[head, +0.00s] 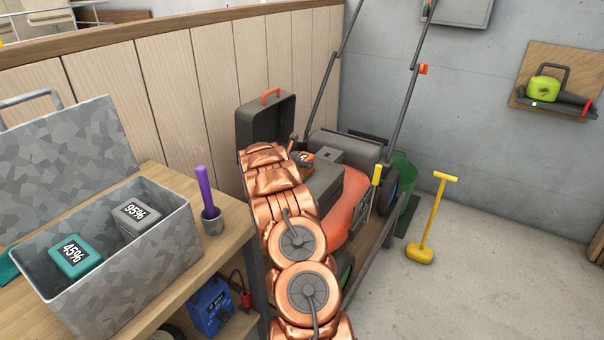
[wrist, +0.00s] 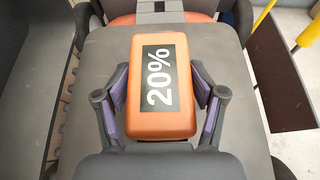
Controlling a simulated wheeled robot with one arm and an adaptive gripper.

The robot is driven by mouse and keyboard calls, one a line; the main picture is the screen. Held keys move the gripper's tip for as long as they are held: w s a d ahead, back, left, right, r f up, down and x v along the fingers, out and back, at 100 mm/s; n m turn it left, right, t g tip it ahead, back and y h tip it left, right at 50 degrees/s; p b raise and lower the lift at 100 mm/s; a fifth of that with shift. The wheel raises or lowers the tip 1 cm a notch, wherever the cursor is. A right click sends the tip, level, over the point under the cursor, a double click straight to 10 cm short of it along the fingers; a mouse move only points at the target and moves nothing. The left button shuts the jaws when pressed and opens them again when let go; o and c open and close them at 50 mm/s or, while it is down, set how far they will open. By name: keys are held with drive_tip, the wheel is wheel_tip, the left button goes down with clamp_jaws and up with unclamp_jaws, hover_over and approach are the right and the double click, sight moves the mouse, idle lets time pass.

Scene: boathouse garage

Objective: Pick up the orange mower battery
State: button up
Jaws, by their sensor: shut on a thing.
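The orange mower battery (wrist: 178,110) with a black "20%" label fills the middle of the wrist view. My gripper (wrist: 159,88) is shut on it, with purple-padded fingers touching its left and right sides. In the head view a small orange corner of the battery (head: 307,156) shows past my copper arm, which hides most of the gripper. The battery is over the grey top of the orange mower (head: 347,213). I cannot tell whether it still touches the mower. The mower's dark lid (head: 265,119) with an orange handle stands open.
A wooden bench (head: 215,248) at left bears a grey patterned box (head: 165,237) holding a teal "45%" battery (head: 75,258) and a grey "95%" battery (head: 137,216). A purple-handled tool (head: 206,190) stands in a cup.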

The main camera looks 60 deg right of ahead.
clamp_jaws()
